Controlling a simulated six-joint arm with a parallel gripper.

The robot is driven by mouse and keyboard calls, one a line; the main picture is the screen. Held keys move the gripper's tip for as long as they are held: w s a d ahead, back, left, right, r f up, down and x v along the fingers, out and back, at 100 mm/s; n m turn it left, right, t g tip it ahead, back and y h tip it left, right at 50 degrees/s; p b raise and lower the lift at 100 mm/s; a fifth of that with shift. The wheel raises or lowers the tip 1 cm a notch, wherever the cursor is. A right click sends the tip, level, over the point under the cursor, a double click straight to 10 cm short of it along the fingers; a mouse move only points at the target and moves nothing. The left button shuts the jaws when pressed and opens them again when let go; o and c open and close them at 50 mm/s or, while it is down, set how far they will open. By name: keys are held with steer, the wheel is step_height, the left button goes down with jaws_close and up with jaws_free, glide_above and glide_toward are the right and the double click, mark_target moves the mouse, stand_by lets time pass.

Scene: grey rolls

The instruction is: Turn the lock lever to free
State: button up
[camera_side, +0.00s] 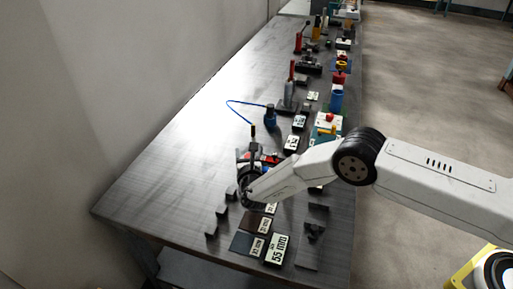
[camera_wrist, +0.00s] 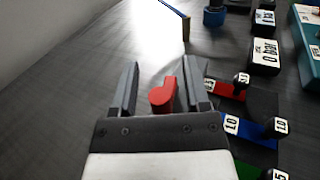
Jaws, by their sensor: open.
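In the wrist view, a red lever-like piece (camera_wrist: 163,96) with a rounded top stands between the two fingers of my gripper (camera_wrist: 160,80). It looks like the lock lever, but no label on it shows. The fingers are open, with dark gaps between them and the red piece on both sides. The lower part of the red piece is hidden behind my gripper body. In the side view my gripper (camera_side: 250,176) is low over the near part of the table, and the lever cannot be made out clearly there.
Right of the lever are red (camera_wrist: 224,90), blue (camera_wrist: 252,128) and green (camera_wrist: 248,172) bars with black labelled knobs. A "0 bar" sign (camera_wrist: 264,56) lies beyond. In the side view, small dark blocks (camera_side: 222,211) and a "55 mm" sign (camera_side: 277,249) lie nearby. The table's left side (camera_side: 165,165) is clear.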

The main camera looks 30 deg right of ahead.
jaws_close()
steer(key=shift+d+r+n+y, duration=0.1)
steer(key=shift+n+y, duration=0.4)
steer(key=shift+y, duration=0.2)
steer(key=shift+s+d+n+t+y, duration=0.15)
steer(key=shift+n+t+y, duration=0.1)
steer(key=shift+n+y, duration=0.6)
steer(key=shift+w+d+n+t+y, duration=0.2)
steer(key=shift+n+y, duration=0.25)
steer(key=shift+y, duration=0.7)
steer(key=shift+s+n+y, duration=0.2)
steer(key=shift+n+y, duration=0.3)
steer(key=shift+y, duration=0.3)
jaws_free()
